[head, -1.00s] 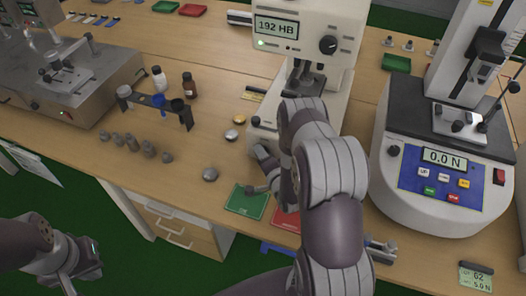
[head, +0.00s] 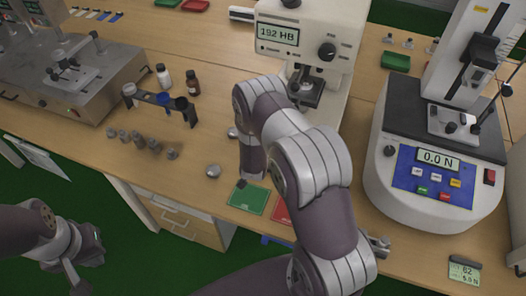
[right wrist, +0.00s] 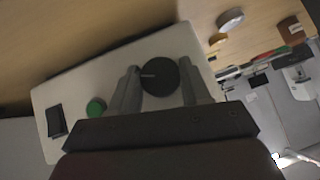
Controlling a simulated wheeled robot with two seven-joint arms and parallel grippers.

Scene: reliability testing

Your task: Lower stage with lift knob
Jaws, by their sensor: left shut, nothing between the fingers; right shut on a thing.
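The hardness tester (head: 345,14) stands at the back centre in the head view, its display reading 192 HB. Its stage (head: 306,92) shows below the head; my right arm covers most of the lower base. In the right wrist view, a round black knob (right wrist: 159,77) with a pale line sits on the tester's light base panel (right wrist: 80,80). My right gripper (right wrist: 160,82) is shut on this knob, one finger on each side. In the head view the hold is hidden. My left gripper (head: 78,270) is shut and empty at the lower left, off the bench.
A force tester (head: 437,160) reading 0.0 N stands right. A bottle rack (head: 160,100), small grey cylinders (head: 140,142) and a silver disc (head: 213,171) lie left. Green (head: 249,198) and red (head: 282,209) mats lie by the front edge. A green button (right wrist: 96,107) sits beside the knob.

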